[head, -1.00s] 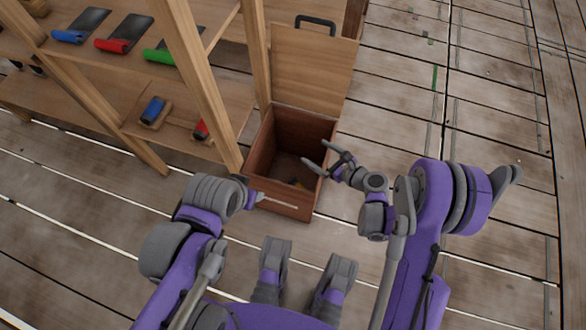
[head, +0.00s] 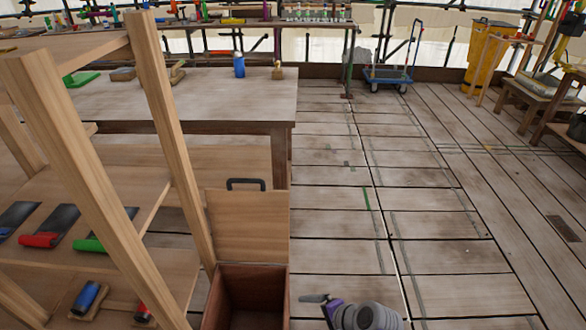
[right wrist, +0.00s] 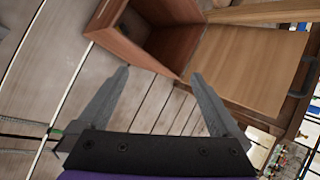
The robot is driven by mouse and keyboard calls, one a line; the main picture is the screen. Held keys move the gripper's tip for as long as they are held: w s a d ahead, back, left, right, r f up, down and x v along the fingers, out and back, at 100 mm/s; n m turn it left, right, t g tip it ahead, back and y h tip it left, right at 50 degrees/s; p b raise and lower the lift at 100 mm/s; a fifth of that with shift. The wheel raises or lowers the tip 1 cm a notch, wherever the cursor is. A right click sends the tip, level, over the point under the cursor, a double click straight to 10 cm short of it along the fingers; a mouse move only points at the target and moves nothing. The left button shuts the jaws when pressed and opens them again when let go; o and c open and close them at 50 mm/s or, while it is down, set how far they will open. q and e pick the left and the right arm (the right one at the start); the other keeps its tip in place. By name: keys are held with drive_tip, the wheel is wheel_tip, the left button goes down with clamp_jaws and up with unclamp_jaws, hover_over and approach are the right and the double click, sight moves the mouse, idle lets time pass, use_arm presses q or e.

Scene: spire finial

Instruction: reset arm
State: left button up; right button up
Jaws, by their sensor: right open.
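My right gripper (right wrist: 159,76) is open and empty in the right wrist view, its two grey fingers spread apart. Past the fingertips is the open wooden box (right wrist: 112,30), with its raised lid (right wrist: 250,65) to the right. In the head view the box (head: 250,274) stands at the bottom centre with its lid (head: 247,225) up behind it. Its floor is cut off by the frame there. A grey and purple part of my arm shows at the bottom edge, right of the box. My left gripper is not in view.
A wooden shelf rack (head: 95,150) with coloured-handled tools stands on the left. A workbench (head: 190,95) with a blue bottle (head: 239,65) is behind it. A blue trolley (head: 388,78) and a yellow bin (head: 486,55) stand far back. The plank floor (head: 400,180) at centre right is clear.

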drive_tip(key=s+d+r+n+h, duration=0.4)
drive_tip(key=s+d+n+h, duration=0.2)
drive_tip(key=s+d+n, duration=0.8)
use_arm(q)
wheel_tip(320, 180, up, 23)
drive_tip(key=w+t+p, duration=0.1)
drive_tip(key=p, duration=1.9)
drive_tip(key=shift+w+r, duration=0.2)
use_arm(e)
wheel_tip(320, 180, up, 24)
drive_tip(key=a+m, duration=0.1)
drive_tip(key=m, duration=0.1)
